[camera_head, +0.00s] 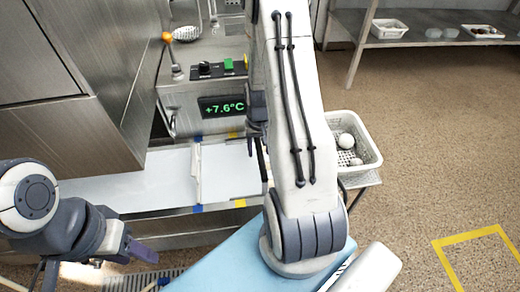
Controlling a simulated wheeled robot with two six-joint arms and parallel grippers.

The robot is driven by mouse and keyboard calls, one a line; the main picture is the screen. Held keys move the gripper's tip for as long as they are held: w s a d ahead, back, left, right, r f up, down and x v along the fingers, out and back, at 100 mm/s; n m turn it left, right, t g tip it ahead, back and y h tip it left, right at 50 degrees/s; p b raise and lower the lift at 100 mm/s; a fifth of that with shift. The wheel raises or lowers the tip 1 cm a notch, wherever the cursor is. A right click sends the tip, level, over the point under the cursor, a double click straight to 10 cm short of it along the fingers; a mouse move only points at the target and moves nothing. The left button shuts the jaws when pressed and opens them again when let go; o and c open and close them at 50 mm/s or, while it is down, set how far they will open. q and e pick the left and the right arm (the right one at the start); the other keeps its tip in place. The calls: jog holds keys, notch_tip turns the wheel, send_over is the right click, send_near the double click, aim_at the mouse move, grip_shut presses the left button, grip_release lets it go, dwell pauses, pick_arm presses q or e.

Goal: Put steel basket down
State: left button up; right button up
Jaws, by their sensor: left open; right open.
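I cannot make out a basket that is clearly steel. A white perforated basket (368,174) with a few white round things in it stands at right of centre, partly hidden by my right arm. My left gripper (146,253) is at the lower left, open, over the area in front of the counter and far from the basket. My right gripper (261,150) shows only in part as dark pieces left of my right arm's pale link. It is open, above the counter near the display, and I see nothing held in it.
A pale counter strip (120,192) with blue and yellow marks runs below a steel machine with a green "+7.6°C" display (224,107). A metal shelf (430,38) with small trays stands at the back right. Speckled floor (440,150) at right is open, with yellow tape.

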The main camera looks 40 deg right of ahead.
notch_tip(320, 180, up, 12)
jog(key=p, duration=0.2)
jog(key=shift+f, duration=0.15)
jog(key=a+r+n, duration=0.3)
jog(key=a, duration=0.6)
jog(key=a+r+n, duration=0.3)
jog(key=a+r, duration=0.1)
jog(key=a, duration=0.4)
jog(key=s+a+r+n, duration=0.2)
jog(key=s+a+n, duration=0.2)
jog(key=s+a, duration=0.3)
jog(key=s+a+r+n+y, duration=0.1)
jog(key=s+a+r+n, duration=0.1)
jog(key=s+a, duration=0.4)
jog(key=s+n, duration=0.1)
jog(key=s, duration=0.2)
jog(key=shift+s+a+r+n, duration=0.15)
jog(key=shift+a+r+n, duration=0.15)
jog(key=shift+a+n, duration=0.1)
